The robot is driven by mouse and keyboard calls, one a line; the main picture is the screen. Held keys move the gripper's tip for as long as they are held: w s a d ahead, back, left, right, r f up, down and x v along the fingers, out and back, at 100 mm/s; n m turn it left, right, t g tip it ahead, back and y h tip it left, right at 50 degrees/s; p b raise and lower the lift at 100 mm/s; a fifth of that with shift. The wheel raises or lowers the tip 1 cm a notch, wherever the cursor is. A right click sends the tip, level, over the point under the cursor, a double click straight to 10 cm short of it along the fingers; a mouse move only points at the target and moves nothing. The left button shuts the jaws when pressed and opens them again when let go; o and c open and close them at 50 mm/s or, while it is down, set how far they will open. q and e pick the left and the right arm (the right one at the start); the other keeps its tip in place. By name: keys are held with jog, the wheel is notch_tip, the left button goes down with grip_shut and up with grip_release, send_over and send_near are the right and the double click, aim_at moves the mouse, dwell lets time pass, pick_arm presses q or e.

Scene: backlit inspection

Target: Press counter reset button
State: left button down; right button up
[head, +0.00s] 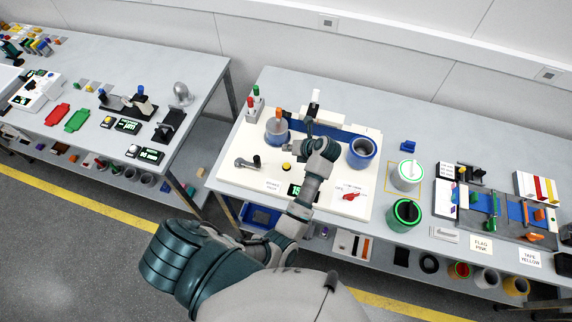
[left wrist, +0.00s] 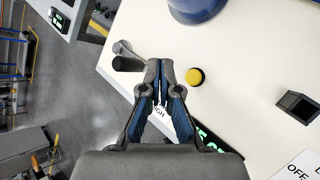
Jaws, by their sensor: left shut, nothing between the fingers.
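A round yellow button (head: 286,166) in a dark ring sits on the cream board (head: 225,176). A small display with green digits (head: 296,190) is in front of it. In the left wrist view, the yellow button (left wrist: 195,77) is just right of my fingertips, and the green-lit display (left wrist: 212,140) is partly hidden behind the gripper. My left gripper (head: 288,147) is over the board, close to the button; its fingertips (left wrist: 160,68) are together and empty. I cannot tell its height above the board. My right gripper is not in view.
A crank handle (head: 246,162) is left of the button, a blue cup with an orange-topped part (head: 277,132) behind it. An open blue cylinder (head: 362,152) and red lever (head: 350,196) are to the right.

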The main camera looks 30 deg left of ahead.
aim_at(289, 166)
pick_arm(q)
jog(key=f+b, duration=0.2)
jog(key=f, duration=0.2)
jog(key=f+b, duration=0.3)
jog(key=f, duration=0.1)
jog(key=shift+a+b, duration=0.2)
jog(key=shift+b, duration=0.15)
jog(key=shift+d+f+b, duration=0.25)
jog(key=shift+f+b, duration=0.15)
jog(key=shift+d+r, duration=0.1)
jog(key=shift+d, duration=0.15)
jog(key=shift+a, duration=0.2)
jog(key=shift+a, duration=0.2)
jog(key=shift+d, duration=0.1)
jog(key=shift+d, duration=0.15)
